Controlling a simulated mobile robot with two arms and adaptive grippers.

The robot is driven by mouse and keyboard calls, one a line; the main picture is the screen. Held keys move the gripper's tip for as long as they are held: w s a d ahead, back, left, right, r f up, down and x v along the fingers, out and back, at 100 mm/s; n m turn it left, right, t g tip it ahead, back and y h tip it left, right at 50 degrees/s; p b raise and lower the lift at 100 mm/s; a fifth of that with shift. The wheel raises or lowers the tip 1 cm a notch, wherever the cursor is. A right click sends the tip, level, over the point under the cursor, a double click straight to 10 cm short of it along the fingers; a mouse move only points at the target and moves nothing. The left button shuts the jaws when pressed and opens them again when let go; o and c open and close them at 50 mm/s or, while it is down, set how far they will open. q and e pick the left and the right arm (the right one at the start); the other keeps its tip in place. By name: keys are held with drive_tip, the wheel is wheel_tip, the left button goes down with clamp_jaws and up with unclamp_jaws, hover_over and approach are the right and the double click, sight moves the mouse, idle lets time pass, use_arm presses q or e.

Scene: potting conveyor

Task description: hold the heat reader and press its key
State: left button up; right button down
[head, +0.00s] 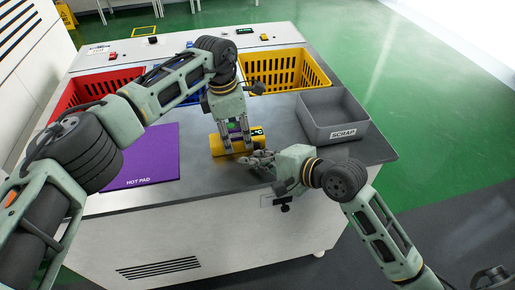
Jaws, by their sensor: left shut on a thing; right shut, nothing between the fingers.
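The heat reader (217,146) is a yellow block with a dark display at its right end, on the grey bench top in the middle of the head view. My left gripper (236,146) reaches down on it from above and is shut on it. Its fingers cover part of the reader's top, and I cannot make out the key. My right gripper (253,161) is shut and empty, just in front of the reader's right end. I cannot tell whether its fingertips touch the reader.
A purple hot pad (148,160) lies left of the reader. A grey scrap bin (333,118) stands at the right. Red (75,93) and yellow (287,69) crates stand behind, with a blue one mostly hidden by my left arm. Bare bench lies between reader and scrap bin.

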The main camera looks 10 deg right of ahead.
drive_tip(key=shift+w, duration=0.65)
idle(0.5)
drive_tip(key=shift+s, duration=1.05)
drive_tip(key=shift+s, duration=0.1)
drive_tip(key=shift+s, duration=2.45)
use_arm(q)
drive_tip(key=o, duration=1.4)
drive_tip(key=shift+c, duration=0.2)
drive_tip(key=shift+r, duration=0.1)
